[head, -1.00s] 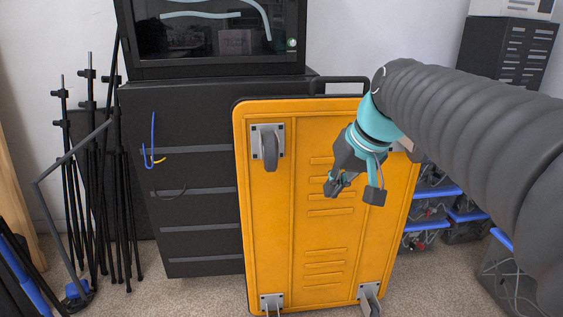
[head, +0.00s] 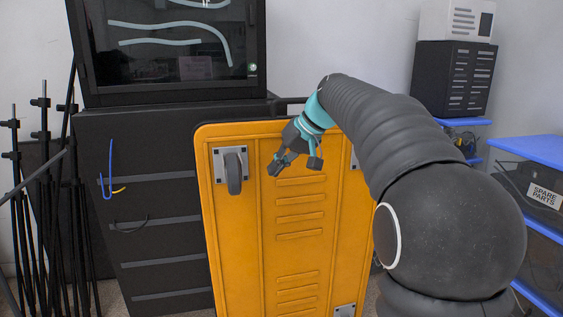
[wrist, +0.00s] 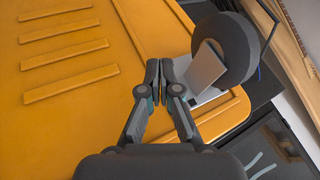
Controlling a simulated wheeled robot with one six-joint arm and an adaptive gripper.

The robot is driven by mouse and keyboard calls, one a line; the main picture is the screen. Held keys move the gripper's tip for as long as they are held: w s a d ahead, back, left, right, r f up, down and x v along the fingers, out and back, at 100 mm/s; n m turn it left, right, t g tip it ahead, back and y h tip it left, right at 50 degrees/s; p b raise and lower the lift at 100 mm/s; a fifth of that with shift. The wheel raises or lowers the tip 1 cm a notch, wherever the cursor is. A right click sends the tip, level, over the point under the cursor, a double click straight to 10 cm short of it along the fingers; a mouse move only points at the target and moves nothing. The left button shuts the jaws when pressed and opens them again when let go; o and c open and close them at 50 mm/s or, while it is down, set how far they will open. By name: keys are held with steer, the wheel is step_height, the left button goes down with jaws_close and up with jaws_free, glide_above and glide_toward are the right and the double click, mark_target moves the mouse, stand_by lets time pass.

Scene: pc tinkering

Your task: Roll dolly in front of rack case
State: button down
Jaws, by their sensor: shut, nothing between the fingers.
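The orange dolly (head: 240,270) stands on edge, its ribbed underside facing me, with a grey caster (head: 234,172) at the upper left. A dark handle bar (head: 290,103) shows behind its top edge. The dark cabinet (head: 150,250) with grey horizontal strips, perhaps the rack case, stands just behind and left of it. My gripper (head: 293,164) is in front of the dolly's upper part, right of that caster. In the wrist view, my gripper (wrist: 161,70) is shut and empty over the orange panel (wrist: 90,110), beside a caster wheel (wrist: 222,48). I cannot tell whether it touches the dolly.
A black glass-fronted case (head: 170,60) sits on the cabinet. Several black stands (head: 45,220) are at the left. At the right are blue-edged shelves (head: 535,150) with a spare parts box (head: 545,193) and a black vented unit (head: 455,80). My arm covers the dolly's right side.

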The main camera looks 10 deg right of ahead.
steer(key=w+a+f, duration=0.1)
steer(key=a+f, duration=0.3)
steer(key=a, duration=0.2)
steer(key=shift+w+a+b, duration=0.2)
steer(key=shift+w+b, duration=0.1)
steer(key=shift+b, duration=0.05)
